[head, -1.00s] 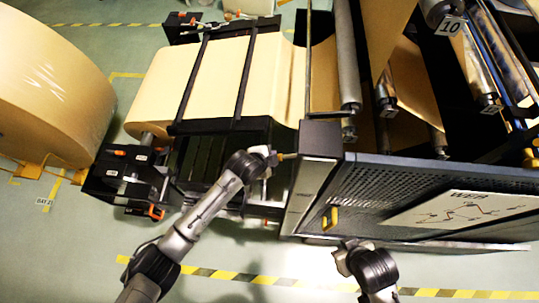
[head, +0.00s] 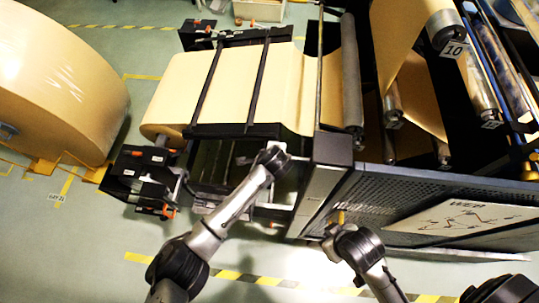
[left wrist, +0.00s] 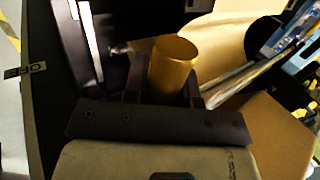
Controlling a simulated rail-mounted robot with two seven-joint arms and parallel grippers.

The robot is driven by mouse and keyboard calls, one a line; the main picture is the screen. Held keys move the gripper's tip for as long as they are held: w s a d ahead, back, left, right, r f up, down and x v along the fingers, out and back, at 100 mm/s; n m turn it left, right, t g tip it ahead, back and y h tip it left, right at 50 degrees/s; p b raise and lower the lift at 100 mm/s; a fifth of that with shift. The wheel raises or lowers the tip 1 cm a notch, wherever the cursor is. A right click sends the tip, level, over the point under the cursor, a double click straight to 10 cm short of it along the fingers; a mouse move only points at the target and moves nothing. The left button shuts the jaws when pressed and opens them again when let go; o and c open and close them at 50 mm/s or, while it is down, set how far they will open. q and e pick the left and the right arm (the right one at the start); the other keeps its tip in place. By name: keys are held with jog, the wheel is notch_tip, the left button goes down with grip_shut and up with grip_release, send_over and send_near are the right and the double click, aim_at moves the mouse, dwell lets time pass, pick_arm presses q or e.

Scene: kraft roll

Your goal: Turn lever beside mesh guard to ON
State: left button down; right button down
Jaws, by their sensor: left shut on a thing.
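The lever's golden cylindrical knob (left wrist: 173,65) stands between the dark fingers of my left gripper (left wrist: 162,90) in the left wrist view. The gripper is shut on it. In the head view the end of my left arm is beside the upright grey panel (head: 320,180), left of the mesh guard (head: 375,195). The knob and fingertips are hard to make out there. A small plate with partly readable letters (left wrist: 25,70) is at the left of the wrist view.
A large kraft roll (head: 60,85) stands at the left. A brown web (head: 230,85) runs into the rollers (head: 350,80). A yellow handle (head: 338,215) on the guard is partly covered by my right arm. Floor with striped tape (head: 240,278) lies in front.

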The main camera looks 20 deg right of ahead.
pick_arm(q)
jog(key=shift+d+r, duration=0.1)
jog(key=shift+r, duration=0.1)
jog(key=c, duration=1.3)
grip_release()
jog(key=shift+c, duration=0.2)
jog(key=o, duration=0.4)
jog(key=shift+f, duration=0.1)
jog(key=shift+b+v, duration=0.6)
jog(key=shift+v, duration=6.35)
